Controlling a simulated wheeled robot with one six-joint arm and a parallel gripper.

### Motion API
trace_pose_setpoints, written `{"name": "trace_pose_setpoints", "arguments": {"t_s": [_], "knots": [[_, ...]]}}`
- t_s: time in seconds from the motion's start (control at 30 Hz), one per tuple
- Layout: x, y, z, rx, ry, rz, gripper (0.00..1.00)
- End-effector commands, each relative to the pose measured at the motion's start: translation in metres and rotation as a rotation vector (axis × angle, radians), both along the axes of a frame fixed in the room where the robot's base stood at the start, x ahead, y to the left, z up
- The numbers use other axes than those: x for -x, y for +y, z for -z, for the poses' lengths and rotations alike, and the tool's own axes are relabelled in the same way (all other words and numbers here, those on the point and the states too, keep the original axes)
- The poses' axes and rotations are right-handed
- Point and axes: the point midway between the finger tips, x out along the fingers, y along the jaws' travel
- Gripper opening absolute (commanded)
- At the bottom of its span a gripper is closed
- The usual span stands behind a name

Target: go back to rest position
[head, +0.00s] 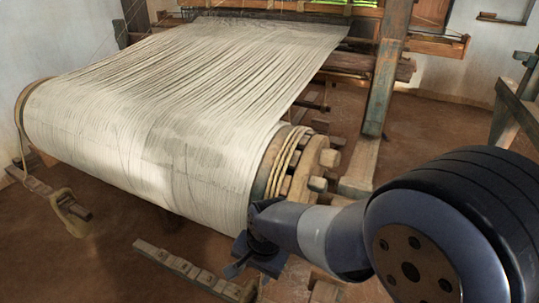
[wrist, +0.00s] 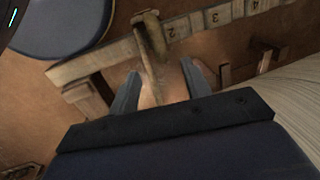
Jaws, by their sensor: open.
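My gripper (head: 240,262) is low at the bottom middle of the head view, in front of the right end of the loom's cloth-covered beam. In the wrist view its two grey fingers (wrist: 160,84) are spread apart. A narrow wooden lever (wrist: 150,40) shows between and beyond them, and I cannot tell whether either finger touches it. No object is seen held. The dark gripper body hides what lies below the fingers in the wrist view.
The loom's pale warp sheet (head: 160,110) wraps a big beam with a pegged wooden end (head: 315,165). A numbered wooden bar (wrist: 210,22) lies near the fingers. A notched bar (head: 180,265) is on the floor. A post (head: 383,80) stands behind. Brown floor (head: 440,125) is open at right.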

Motion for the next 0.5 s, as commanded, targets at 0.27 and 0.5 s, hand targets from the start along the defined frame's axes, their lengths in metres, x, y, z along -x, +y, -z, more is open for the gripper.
{"name": "trace_pose_setpoints", "arguments": {"t_s": [0.27, 0.5], "knots": [[0.0, 0.002, 0.013, 0.002, 0.003, -0.001, 0.46], [-0.003, 0.009, 0.055, 0.003, 0.006, -0.001, 0.46]]}}
